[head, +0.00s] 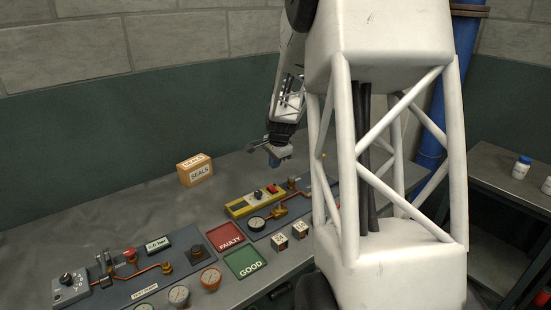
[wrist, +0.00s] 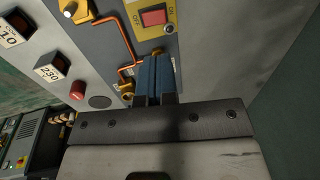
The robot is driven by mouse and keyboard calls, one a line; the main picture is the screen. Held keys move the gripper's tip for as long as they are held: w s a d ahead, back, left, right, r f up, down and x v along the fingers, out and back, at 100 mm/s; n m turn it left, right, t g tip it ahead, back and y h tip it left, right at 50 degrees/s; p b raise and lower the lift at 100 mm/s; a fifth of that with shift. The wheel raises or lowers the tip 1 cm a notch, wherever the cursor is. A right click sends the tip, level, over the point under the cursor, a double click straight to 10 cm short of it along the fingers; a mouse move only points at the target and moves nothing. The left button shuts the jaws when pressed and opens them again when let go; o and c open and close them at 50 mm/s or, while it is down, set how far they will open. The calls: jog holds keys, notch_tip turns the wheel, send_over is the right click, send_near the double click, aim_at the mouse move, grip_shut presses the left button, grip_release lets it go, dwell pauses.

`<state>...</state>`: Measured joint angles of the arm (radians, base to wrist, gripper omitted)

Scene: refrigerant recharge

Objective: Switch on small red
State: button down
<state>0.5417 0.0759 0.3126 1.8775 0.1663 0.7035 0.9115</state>
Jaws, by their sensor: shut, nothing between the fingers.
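A red rocker switch (wrist: 153,18) sits on a yellow plate (wrist: 168,37) marked ON and OFF, at the top of the wrist view. In the head view a small red part (head: 272,188) shows at the right end of a yellow unit (head: 243,206). My gripper (wrist: 156,60) is shut and empty, its blue fingers together. In the wrist view the fingertips appear just below the yellow plate; I cannot tell their height above the panel. In the head view my gripper (head: 279,160) hangs above and behind the yellow unit, apart from it.
Copper pipe (wrist: 125,40) and brass fittings run beside the plate. A round red button (wrist: 77,90) and labelled small boxes (wrist: 50,68) lie left. The bench also holds a SEALS box (head: 195,171), a FAULTY mat (head: 225,236), a GOOD mat (head: 245,262) and a gauge panel (head: 120,296).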

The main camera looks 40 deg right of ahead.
aim_at(271, 187)
jog(key=x, duration=1)
jog(key=shift+f, duration=0.1)
